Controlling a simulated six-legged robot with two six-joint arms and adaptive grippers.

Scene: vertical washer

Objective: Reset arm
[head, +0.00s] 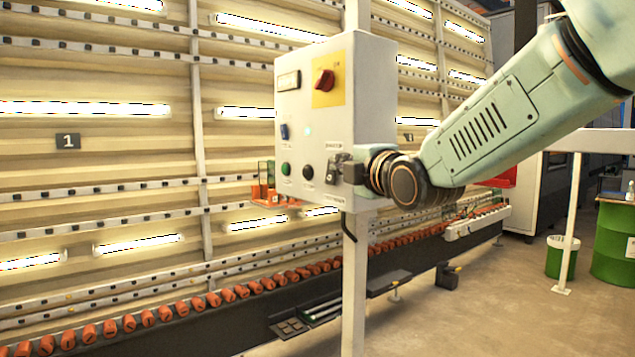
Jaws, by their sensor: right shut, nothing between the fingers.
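My right arm comes in from the upper right, and my right gripper (340,169) is at the lower right of a grey control box (307,122). The gripper is shut and empty, its tips in front of the panel face; I cannot tell whether they touch it. The box carries a red rotary switch (324,81) on a yellow plate, a green button (285,169), a black button (308,172) and a small blue switch (284,131). The gripper hides the panel's lower right part. My left gripper is not in view.
The box stands on a white post (354,290). Behind it is a long washer wall with lit strips and a row of orange rollers (228,295). A green barrel (612,243), a green bucket (562,258) and a white railing (568,215) stand at right. Open floor lies at lower right.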

